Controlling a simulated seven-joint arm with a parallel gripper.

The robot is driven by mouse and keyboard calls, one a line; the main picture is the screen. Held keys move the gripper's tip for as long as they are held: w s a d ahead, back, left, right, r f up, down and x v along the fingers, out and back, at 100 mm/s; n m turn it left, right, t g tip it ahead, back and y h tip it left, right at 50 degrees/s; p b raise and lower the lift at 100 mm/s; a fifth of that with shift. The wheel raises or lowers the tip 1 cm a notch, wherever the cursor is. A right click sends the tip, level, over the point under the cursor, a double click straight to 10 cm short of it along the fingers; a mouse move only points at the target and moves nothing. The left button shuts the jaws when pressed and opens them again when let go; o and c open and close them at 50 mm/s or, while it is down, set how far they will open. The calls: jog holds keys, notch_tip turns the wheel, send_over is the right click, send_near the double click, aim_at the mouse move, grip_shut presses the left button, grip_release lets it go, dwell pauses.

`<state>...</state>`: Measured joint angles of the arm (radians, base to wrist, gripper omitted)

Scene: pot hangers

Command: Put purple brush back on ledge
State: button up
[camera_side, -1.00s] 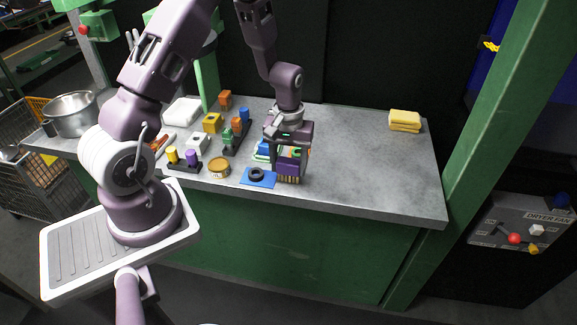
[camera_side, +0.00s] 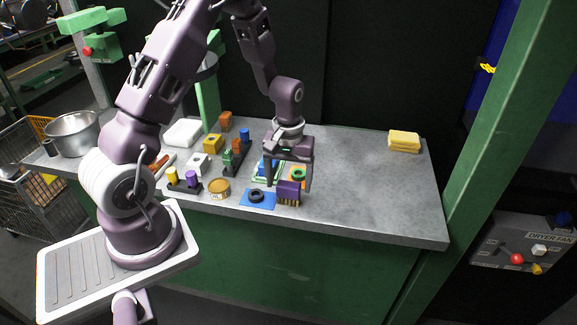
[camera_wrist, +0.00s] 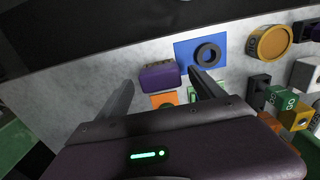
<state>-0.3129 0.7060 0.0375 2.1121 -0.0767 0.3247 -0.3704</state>
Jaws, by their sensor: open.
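Nothing is held. I cannot tell which surface is the ledge.
An orange plate with a green ring (camera_side: 298,175) lies just behind the brush. A round tan tin (camera_side: 219,188), and several coloured blocks on dark racks (camera_side: 238,155), stand to the left. Yellow sponges (camera_side: 404,142) lie at the back right. The bench's right half is mostly bare.

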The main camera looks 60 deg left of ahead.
notch_tip(320, 180, up, 9)
notch_tip(320, 180, up, 9)
jog(key=m+t, duration=0.2)
send_over(289, 184)
jog(key=s+d, duration=0.3)
jog(key=d, duration=0.1)
jog(key=s+d+r+m+t, duration=0.1)
jog(key=s+d+r+m, duration=0.2)
jog(key=s, duration=0.5)
jog(key=s+d+r+m+t, duration=0.2)
jog(key=s+d+r+m, duration=0.2)
jog(key=s, duration=0.4)
jog(key=shift+s+d+r+t, duration=0.3)
jog(key=shift+d+r, duration=0.15)
